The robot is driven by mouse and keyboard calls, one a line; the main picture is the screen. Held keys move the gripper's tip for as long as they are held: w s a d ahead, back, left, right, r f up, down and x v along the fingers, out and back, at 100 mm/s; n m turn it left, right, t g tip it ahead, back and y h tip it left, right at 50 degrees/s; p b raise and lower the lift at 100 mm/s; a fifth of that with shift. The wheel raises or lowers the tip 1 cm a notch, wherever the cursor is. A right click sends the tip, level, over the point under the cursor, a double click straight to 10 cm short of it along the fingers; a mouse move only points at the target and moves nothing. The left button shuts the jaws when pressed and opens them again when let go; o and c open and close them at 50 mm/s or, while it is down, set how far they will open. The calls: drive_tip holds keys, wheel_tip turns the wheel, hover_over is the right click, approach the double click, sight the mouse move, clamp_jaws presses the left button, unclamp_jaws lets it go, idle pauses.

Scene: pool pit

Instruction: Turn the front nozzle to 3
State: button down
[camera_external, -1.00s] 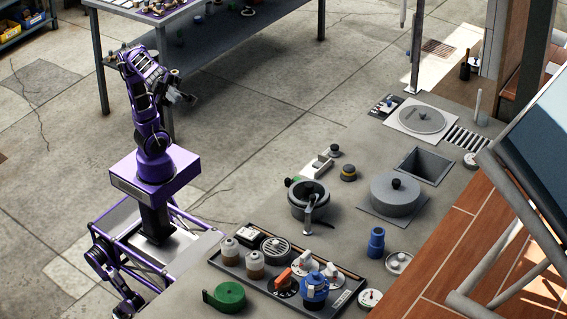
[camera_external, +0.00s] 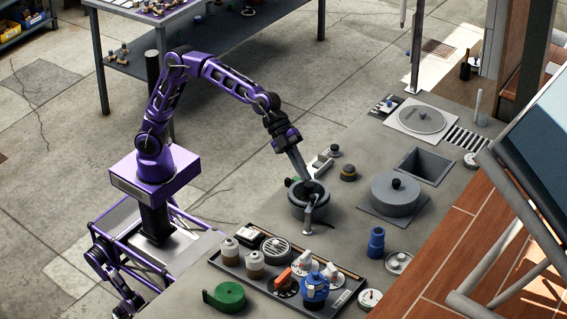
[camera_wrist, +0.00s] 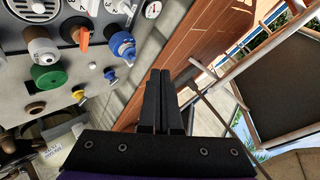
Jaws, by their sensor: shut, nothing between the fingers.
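The front nozzle is not marked by any label I can read. The likely parts are on the black-edged tray (camera_external: 340,300): an orange-handled knob (camera_external: 283,279) on a dark numbered dial, a white-handled knob (camera_external: 305,263) on a pale dial, and a blue fitting (camera_external: 314,288) with a white handle. In the wrist view the orange handle (camera_wrist: 82,35) and blue fitting (camera_wrist: 122,45) show at upper left; their dial readings are too small to tell. My gripper (camera_external: 306,178) is shut and empty, above or beside the grey round pot, away from the tray; its black fingers (camera_wrist: 162,76) show in the wrist view.
The grey pot (camera_external: 309,205) with a lever stands below my gripper. A square opening (camera_external: 425,165) lies behind. Wooden boards border the right.

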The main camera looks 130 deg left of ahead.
sight(304, 258)
wheel_tip(304, 258, down, 16)
drive_tip(key=s+m+g, duration=0.2)
drive_tip(key=s+g, duration=0.1)
drive_tip(key=g, duration=0.2)
drive_tip(key=shift+h, duration=0.4)
drive_tip(key=x, duration=0.9)
drive_tip(key=shift+w+a+f, duration=0.15)
drive_tip(key=shift+w+f, duration=0.1)
drive_tip(key=shift+w, duration=0.3)
